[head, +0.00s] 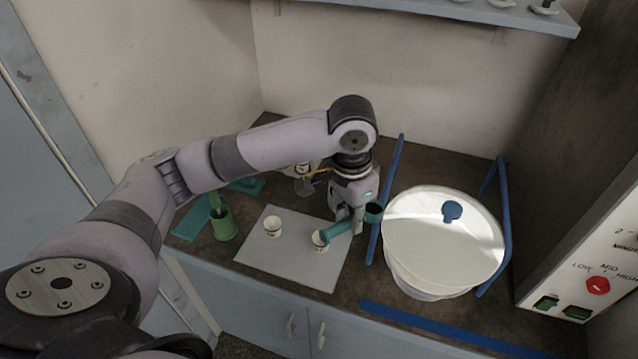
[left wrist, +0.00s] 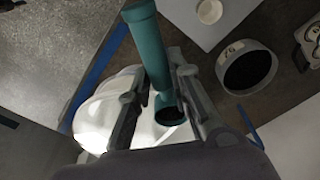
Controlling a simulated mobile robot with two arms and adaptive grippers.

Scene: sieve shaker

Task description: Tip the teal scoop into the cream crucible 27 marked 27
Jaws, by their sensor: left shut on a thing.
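Two small cream crucibles stand on a pale grey mat (head: 292,265) in the head view, a left one (head: 272,227) and a right one (head: 320,240). Their marks are too small to read, so I cannot tell which is 27. My left gripper (head: 352,222) is shut on the teal scoop (head: 340,229), which also shows between the fingers in the left wrist view (left wrist: 150,45). The scoop lies tilted, its left end at the right crucible's rim, partly covering it; contact is unclear. One cream crucible (left wrist: 210,11) shows in the wrist view. My right gripper is out of view.
A large white lidded bowl (head: 440,245) with a blue knob stands right of the gripper, between blue bars. A green cup (head: 223,226) stands left of the mat. A grey round container (left wrist: 247,70) with a dark inside shows in the wrist view.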

